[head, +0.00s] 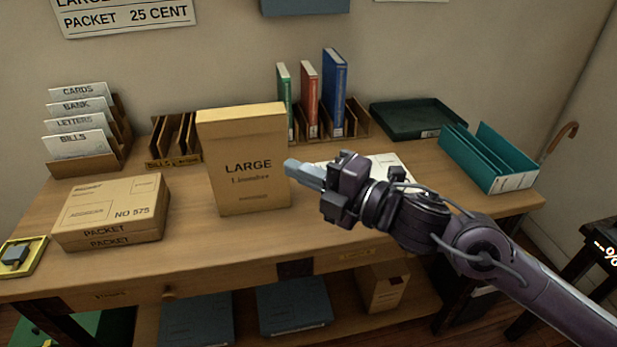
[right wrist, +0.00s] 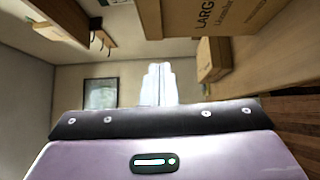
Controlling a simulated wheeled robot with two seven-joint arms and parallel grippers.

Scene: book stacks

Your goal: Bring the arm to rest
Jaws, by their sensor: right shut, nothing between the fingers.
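My right gripper (head: 304,174) is shut and empty. It is held above the desk, just right of the upright box marked LARGE (head: 247,165), its fingertips pointing left near the box's right edge. I cannot tell whether they touch. My right arm reaches in from the lower right of the head view. In the right wrist view the pale closed fingers (right wrist: 158,84) point away into the room, with the LARGE box (right wrist: 218,16) at the upper right. My left gripper is not in view.
The desk (head: 190,235) holds a flat packet (head: 110,210) at left, a card sorter (head: 84,160), upright books (head: 310,95), a dark green tray (head: 418,117) and a teal binder (head: 488,158). Boxes (head: 294,305) sit on the shelf below. Space in front of the desk looks open.

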